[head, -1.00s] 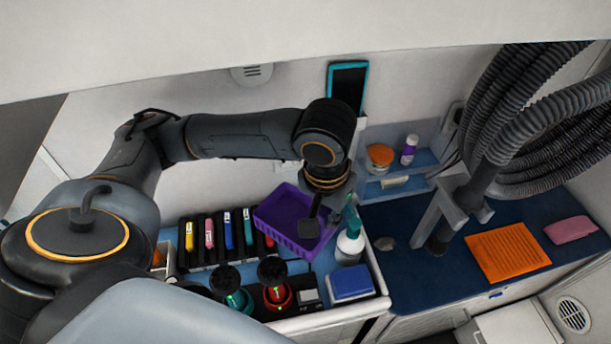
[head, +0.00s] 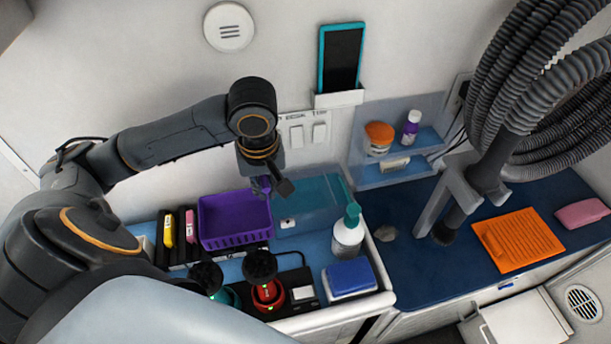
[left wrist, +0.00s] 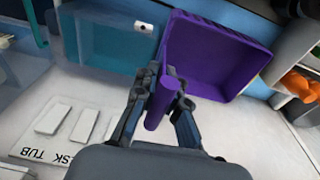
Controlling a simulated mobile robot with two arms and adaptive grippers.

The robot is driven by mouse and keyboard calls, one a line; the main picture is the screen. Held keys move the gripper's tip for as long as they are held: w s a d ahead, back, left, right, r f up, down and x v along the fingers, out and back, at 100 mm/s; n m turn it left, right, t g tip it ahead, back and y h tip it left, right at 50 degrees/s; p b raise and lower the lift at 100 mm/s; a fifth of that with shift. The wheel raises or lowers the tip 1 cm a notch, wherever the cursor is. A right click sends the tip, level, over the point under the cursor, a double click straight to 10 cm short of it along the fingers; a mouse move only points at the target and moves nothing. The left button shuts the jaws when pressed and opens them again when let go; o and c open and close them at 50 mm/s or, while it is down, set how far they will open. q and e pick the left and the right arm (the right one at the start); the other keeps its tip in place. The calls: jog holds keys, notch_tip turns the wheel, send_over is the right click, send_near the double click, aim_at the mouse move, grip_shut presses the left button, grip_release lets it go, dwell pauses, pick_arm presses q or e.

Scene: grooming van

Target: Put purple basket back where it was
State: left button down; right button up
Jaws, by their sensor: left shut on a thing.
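The purple basket (head: 234,218) is in the head view, above the left part of the counter and hiding part of the black rack (head: 178,248). It looks empty. My left gripper (head: 268,186) is at the basket's back right corner, shut on its rim. In the left wrist view the left gripper's fingers (left wrist: 160,108) pinch a purple part of the basket (left wrist: 215,55). Whether the basket rests on anything is hard to tell. My right gripper is not in view.
A teal see-through panel or bin (head: 312,205) lies right of the basket. A spray bottle (head: 347,232) and a blue block (head: 350,277) stand near the counter's right edge. Two clippers (head: 262,272) stand in front. A tablet (head: 341,58) hangs on the wall.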

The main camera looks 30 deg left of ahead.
pick_arm(q)
jog(key=w+d+p, duration=0.2)
jog(key=w+d, duration=0.1)
jog(key=w, duration=0.6)
jog(key=w+d+p, duration=0.2)
jog(key=w+p, duration=0.1)
jog(key=w, duration=0.5)
notch_tip(320, 180, down, 12)
jog(key=p, duration=0.1)
jog(key=shift+s+d, duration=0.1)
jog(key=c, duration=1.4)
grip_release()
notch_tip(320, 180, up, 12)
jog(key=s+d+b, duration=0.1)
